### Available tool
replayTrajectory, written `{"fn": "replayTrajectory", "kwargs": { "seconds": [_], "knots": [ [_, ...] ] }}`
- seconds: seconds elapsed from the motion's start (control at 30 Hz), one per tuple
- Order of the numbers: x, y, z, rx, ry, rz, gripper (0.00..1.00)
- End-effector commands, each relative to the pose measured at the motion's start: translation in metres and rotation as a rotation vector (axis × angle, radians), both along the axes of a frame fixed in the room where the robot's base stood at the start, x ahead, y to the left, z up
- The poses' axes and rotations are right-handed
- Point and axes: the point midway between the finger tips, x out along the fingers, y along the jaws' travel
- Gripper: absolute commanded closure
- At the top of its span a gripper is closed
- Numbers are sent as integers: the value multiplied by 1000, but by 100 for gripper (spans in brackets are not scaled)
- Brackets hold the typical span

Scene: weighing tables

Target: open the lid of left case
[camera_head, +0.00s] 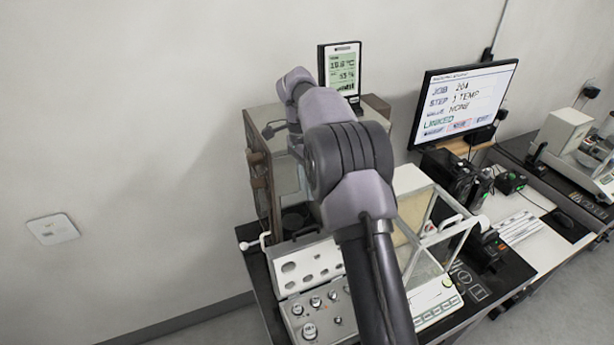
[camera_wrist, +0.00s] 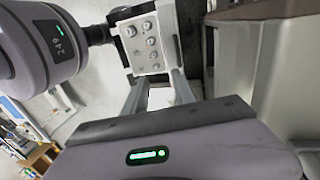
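The left case (camera_head: 318,312) is a light grey box holding several silver weights, at the lower middle of the head view, partly behind my arm. Its white lid (camera_head: 306,264), with round and oval recesses, stands raised at the back of the case. The case with its weights also shows at the top of the wrist view (camera_wrist: 148,46). My gripper (camera_wrist: 159,84) has its two pale fingers apart with a visible gap between them, and nothing shows held. The case lies beyond the fingertips. My arm hides the gripper in the head view.
A wooden-sided cabinet (camera_head: 262,185) stands behind the case. A glass-walled balance (camera_head: 428,262) is close on the right. Farther right are a monitor (camera_head: 462,100) and black devices (camera_head: 450,172). A small display (camera_head: 342,70) stands at the back. Open floor lies left of the table.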

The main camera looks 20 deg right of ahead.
Motion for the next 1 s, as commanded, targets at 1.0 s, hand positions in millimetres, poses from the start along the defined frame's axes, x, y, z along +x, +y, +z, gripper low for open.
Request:
{"fn": "replayTrajectory", "kwargs": {
  "seconds": [1.0],
  "knots": [
    [35, 20, -76, -55, -419, 1565, 100]
  ]
}}
